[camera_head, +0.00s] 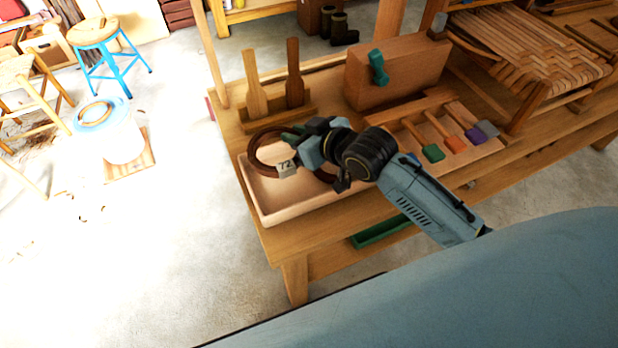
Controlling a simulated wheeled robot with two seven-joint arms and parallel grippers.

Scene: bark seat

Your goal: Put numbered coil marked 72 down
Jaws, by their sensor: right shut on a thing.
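The coil marked 72 is a dark brown ring (252,150) with a pale tag (287,169) that reads 72. It is at the left end of a shallow pale wooden tray (262,203) on the bench. My right gripper (303,144) reaches in from the right over the tray and is shut on the coil at its right side. The gripper hides part of the ring. I cannot tell whether the coil touches the tray floor. A brown curve shows just below my gripper; I cannot tell if it is a second coil. My left gripper is not in view.
Two wooden paddles (293,75) stand in a rack behind the tray. A wooden block (395,75) with a teal piece stands behind my arm. Color-ended tools (455,144) lie to the right. The tray's front left floor is bare. A woven seat (540,50) is at the far right.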

